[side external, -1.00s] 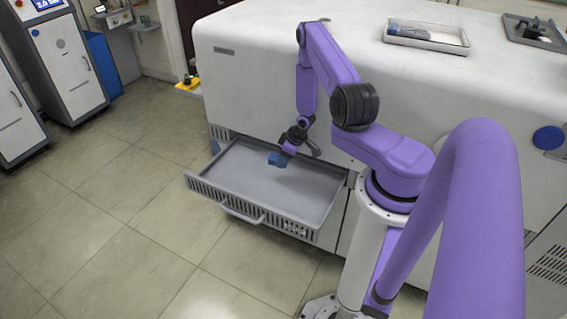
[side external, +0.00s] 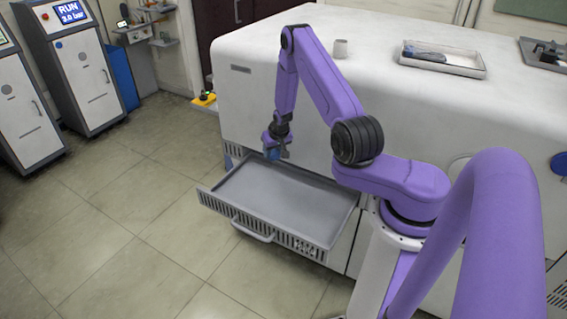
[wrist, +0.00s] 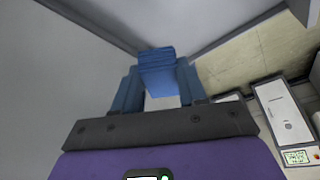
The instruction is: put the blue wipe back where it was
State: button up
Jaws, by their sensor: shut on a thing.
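The blue wipe (side external: 271,154) is a small folded blue cloth. My gripper (side external: 273,149) is shut on it and holds it above the back left part of the open grey drawer (side external: 262,218). In the wrist view the folded wipe (wrist: 158,70) sits between the two blue-grey fingers (wrist: 160,88) and sticks out past their tips. The drawer's inside looks empty in the side view.
The drawer juts from the front of a large white machine (side external: 240,105). Grey cabinets (side external: 75,75) stand at the left. The floor before the drawer is clear.

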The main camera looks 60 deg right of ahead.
jog(key=w+r, duration=0.2)
jog(key=r, duration=0.1)
jog(key=w+r, duration=0.1)
jog(key=shift+w+d+r, duration=0.35)
jog(key=shift+d, duration=0.05)
jog(key=w+d+r+n, duration=0.1)
jog(key=w+r, duration=0.3)
jog(key=r, duration=0.9)
jog(key=w+d+r+n, duration=0.1)
jog(key=w+r, duration=0.4)
jog(key=r, duration=0.9)
jog(key=s+d+r+m, duration=0.4)
jog(key=s+d+r, duration=0.8)
jog(key=r, duration=0.1)
jog(key=shift+h, duration=0.4)
jog(key=shift+f, duration=3.45)
jog(key=shift+f, duration=1.25)
jog(key=o, duration=1.2)
